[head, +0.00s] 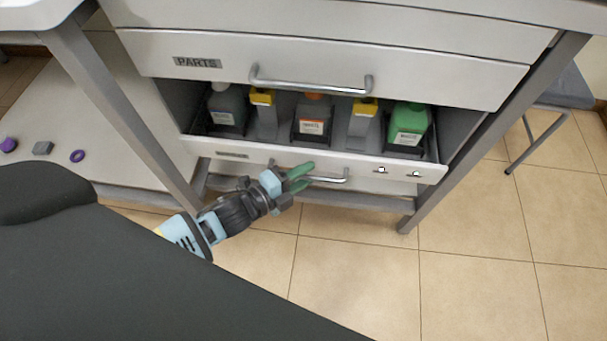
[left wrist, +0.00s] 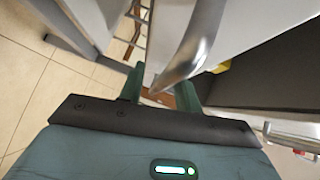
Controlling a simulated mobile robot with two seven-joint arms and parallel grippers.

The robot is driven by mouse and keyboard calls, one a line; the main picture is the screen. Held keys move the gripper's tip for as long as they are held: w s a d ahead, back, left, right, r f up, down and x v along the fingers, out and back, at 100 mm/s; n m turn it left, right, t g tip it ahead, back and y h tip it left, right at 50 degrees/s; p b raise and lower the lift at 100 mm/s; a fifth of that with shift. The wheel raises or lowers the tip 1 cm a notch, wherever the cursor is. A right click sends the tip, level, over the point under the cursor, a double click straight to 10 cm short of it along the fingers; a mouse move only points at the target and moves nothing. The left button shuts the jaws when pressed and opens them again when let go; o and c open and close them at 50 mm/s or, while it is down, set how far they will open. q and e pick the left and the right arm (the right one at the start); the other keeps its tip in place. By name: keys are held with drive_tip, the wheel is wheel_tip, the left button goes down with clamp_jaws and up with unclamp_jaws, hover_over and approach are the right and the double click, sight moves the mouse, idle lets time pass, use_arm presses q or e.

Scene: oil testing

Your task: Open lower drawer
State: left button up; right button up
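The lower drawer (head: 313,160) is pulled out below the drawer labelled PARTS, with its inside showing. Its metal handle (head: 331,180) runs along the front. My left gripper (head: 299,178) is at this handle, with its green fingers apart. In the left wrist view the curved handle bar (left wrist: 190,50) passes between the fingertips (left wrist: 160,90), with some gap beside it. Whether a finger touches the bar is hard to tell. My right gripper is in neither view.
The drawer holds a grey bottle (head: 227,108), a green bottle (head: 408,126), an orange-capped bottle (head: 312,121) and yellow-topped containers (head: 362,118). The PARTS drawer (head: 430,75) above is shut. Table legs (head: 497,135) flank the drawers. The tiled floor (head: 350,270) in front is clear.

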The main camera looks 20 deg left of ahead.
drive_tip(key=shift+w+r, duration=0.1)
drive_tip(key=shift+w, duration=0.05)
use_arm(q)
drive_tip(key=c, duration=0.7)
clamp_jaws()
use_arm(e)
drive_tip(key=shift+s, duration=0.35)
